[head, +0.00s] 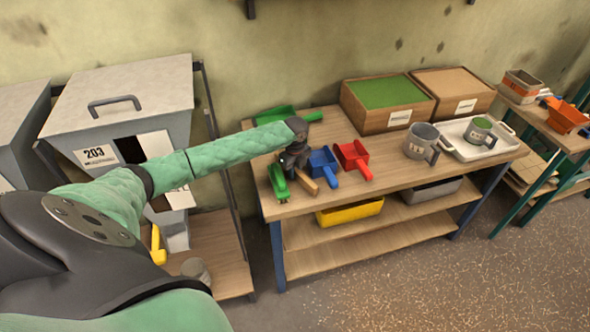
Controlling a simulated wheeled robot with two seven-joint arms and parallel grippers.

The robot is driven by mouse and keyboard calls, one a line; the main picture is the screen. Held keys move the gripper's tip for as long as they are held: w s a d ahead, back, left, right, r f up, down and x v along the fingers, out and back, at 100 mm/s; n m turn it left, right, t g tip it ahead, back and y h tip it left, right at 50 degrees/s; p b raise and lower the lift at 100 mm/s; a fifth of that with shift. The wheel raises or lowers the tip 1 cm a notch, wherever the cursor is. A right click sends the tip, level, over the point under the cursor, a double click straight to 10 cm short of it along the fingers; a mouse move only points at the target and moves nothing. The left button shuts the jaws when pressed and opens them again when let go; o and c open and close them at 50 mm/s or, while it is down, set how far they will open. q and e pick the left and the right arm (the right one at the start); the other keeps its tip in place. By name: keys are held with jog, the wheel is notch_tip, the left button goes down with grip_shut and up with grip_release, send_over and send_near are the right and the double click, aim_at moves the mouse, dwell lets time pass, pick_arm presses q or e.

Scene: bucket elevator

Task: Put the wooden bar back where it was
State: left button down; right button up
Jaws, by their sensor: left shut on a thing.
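The wooden bar (307,182) is a short light-brown piece at the left front of the workbench (375,198). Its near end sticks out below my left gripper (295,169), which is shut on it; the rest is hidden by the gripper. Whether the bar touches the bench top I cannot tell. A green scoop (277,182) lies just left of the gripper, and a blue scoop (323,166) lies just right of it. My right gripper is not in view.
A red scoop (354,158), a grey mug (421,142) and a white tray (477,136) stand further right on the bench. Two wooden boxes, one green-topped (388,104), stand behind. A grey bin (124,112) is at left. Bare bench top lies in front of the boxes.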

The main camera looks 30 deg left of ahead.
pick_arm(q)
jog(key=shift+f, duration=0.1)
jog(key=c, duration=1.3)
grip_release()
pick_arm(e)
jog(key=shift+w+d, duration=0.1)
pick_arm(q)
jog(key=shift+r+b, duration=0.3)
jog(key=shift+r, duration=0.3)
notch_tip(320, 180, up, 10)
jog(key=b, duration=0.3)
jog(key=shift+r, duration=0.55)
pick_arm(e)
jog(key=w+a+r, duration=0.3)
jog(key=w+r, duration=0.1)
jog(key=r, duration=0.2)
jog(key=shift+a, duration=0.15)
